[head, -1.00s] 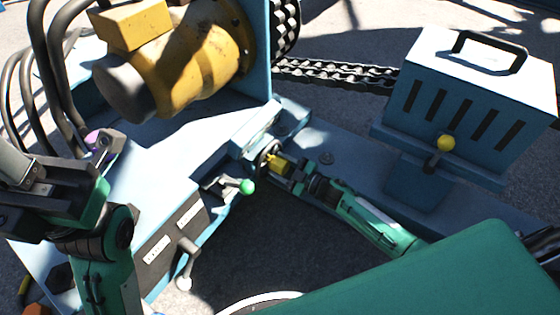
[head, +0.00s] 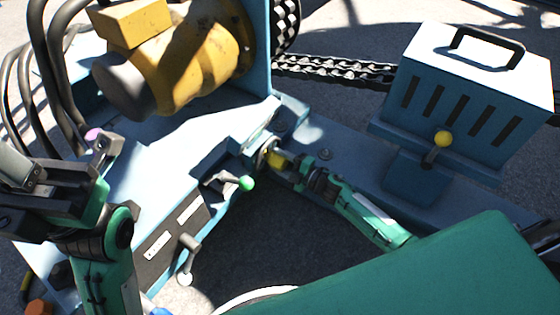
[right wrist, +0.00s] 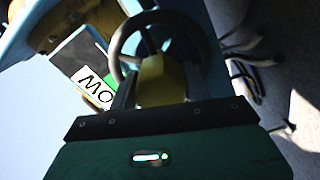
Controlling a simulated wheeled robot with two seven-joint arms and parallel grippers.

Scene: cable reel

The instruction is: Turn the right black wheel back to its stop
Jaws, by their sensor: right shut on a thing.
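The right black wheel (right wrist: 122,42) shows in the right wrist view as a dark ring with spokes and a yellow block-like middle (right wrist: 160,80). In the head view the wheel (head: 266,152) is small, on the blue machine's edge and partly hidden. My right gripper (head: 279,161) reaches it from the lower right and is shut on its yellow middle. In the right wrist view the fingers lie on both sides of that yellow part. My left gripper (head: 105,148) is at the left, away from the wheel, near a purple knob (head: 94,134); its fingers are unclear.
A green-knobbed lever (head: 246,184) stands close left of the right gripper. A white-knobbed lever (head: 187,262) is lower on the blue panel. A blue box with a yellow-knobbed lever (head: 443,138) stands right, a chain (head: 335,70) behind. A yellow motor (head: 185,65) is at upper left.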

